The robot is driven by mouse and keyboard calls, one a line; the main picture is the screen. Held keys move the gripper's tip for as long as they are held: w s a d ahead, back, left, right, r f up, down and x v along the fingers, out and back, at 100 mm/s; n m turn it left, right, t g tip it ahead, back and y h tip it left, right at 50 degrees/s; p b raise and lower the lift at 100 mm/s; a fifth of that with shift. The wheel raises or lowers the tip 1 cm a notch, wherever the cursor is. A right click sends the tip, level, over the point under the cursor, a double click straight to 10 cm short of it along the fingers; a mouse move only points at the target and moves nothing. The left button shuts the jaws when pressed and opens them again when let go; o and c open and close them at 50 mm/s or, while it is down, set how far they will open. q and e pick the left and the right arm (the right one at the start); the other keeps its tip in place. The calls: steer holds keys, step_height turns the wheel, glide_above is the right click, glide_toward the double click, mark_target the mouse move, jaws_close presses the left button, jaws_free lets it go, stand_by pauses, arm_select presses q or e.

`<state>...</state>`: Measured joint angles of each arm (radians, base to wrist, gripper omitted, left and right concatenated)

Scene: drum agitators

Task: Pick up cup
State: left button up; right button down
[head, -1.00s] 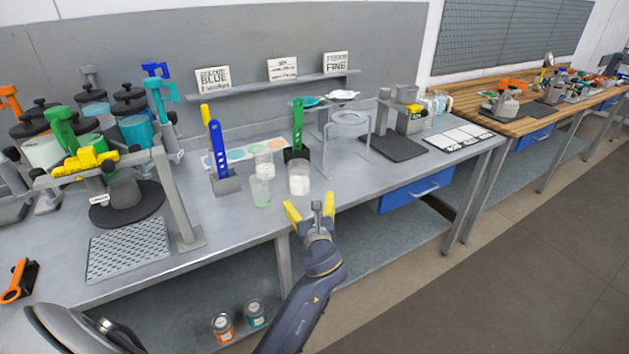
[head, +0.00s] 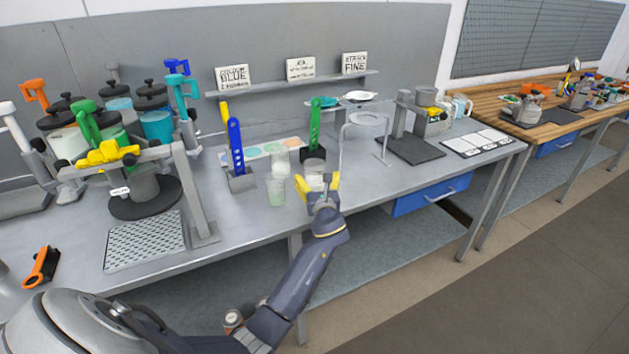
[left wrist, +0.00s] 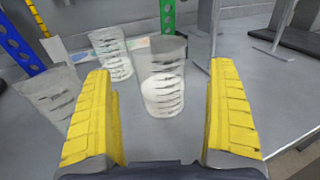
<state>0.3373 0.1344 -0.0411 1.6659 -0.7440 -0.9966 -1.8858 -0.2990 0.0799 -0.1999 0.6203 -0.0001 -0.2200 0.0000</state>
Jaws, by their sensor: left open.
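A clear cup with white contents (head: 314,170) stands upright near the front edge of the grey bench. In the left wrist view this cup (left wrist: 162,82) lies ahead, between the lines of my two yellow fingers. My left gripper (head: 319,186) is open and empty, just in front of the cup; its fingers partly hide the cup's lower part in the head view. A cup with pale green contents (head: 276,188) stands to its left, and another clear cup (head: 280,160) stands behind. My right gripper is not in view.
A blue perforated paddle in a grey holder (head: 240,180) stands left of the cups. A green paddle (head: 314,128) stands directly behind the white-filled cup. A ring stand (head: 366,122) is to the right. The bench front between rack and cups is clear.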

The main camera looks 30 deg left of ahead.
mark_target(313, 164)
arm_select(q)
steer(key=shift+x, duration=2.8)
steer(key=shift+r, duration=0.1)
steer(key=c, duration=1.4)
steer(key=shift+r, duration=0.1)
step_height(313, 164, up, 19)
